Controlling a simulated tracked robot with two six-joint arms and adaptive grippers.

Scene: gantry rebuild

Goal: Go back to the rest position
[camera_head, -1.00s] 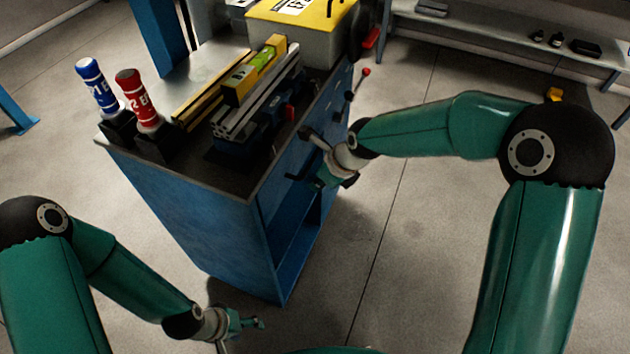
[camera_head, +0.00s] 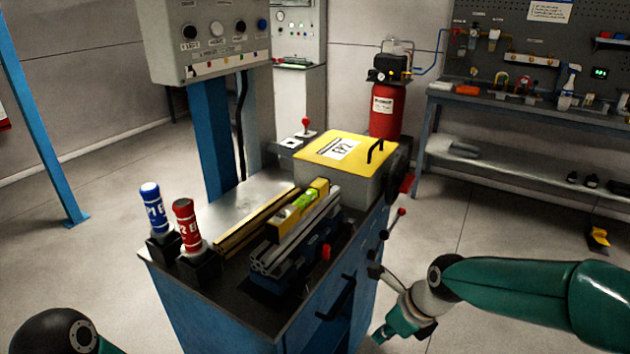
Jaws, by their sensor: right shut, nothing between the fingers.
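My right gripper (camera_head: 388,334) is in the lower right of the head view, at the end of my green right arm. It hangs in front of the blue workbench (camera_head: 208,316), to the right of its dark handle, with its fingers shut and empty. Whether it touches the bench cannot be told. Of my left arm only a black joint and a bit of green show at the bottom left; the left gripper is out of the picture.
On the bench stand a blue bottle (camera_head: 153,208) and a red bottle (camera_head: 187,224), a yellow level (camera_head: 300,207) on metal profiles, and a yellow-lidded box (camera_head: 345,150). A lever with a red knob (camera_head: 401,212) sticks out at right. Open floor lies right of the bench.

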